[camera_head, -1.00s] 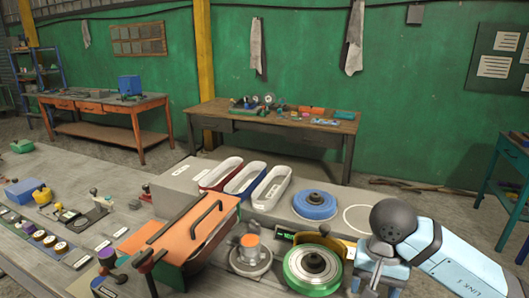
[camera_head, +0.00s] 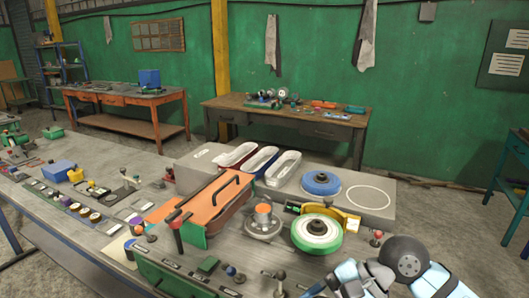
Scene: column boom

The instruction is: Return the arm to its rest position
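My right arm (camera_head: 406,257) comes in at the bottom right, with a dark round joint and light blue links. It runs down out of the frame, and its gripper is not visible. It is in front of the workbench, near the green-rimmed wheel (camera_head: 318,228), with a small gap to it in the picture. My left arm and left gripper are not in view.
The grey workbench (camera_head: 340,262) holds an orange-topped device with black handles (camera_head: 210,205), a grey round fixture with an orange top (camera_head: 263,222), a blue disc (camera_head: 321,182) and three slotted trays (camera_head: 283,168). A wooden table (camera_head: 235,106) stands behind. A white ring on the bench's right encloses bare surface.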

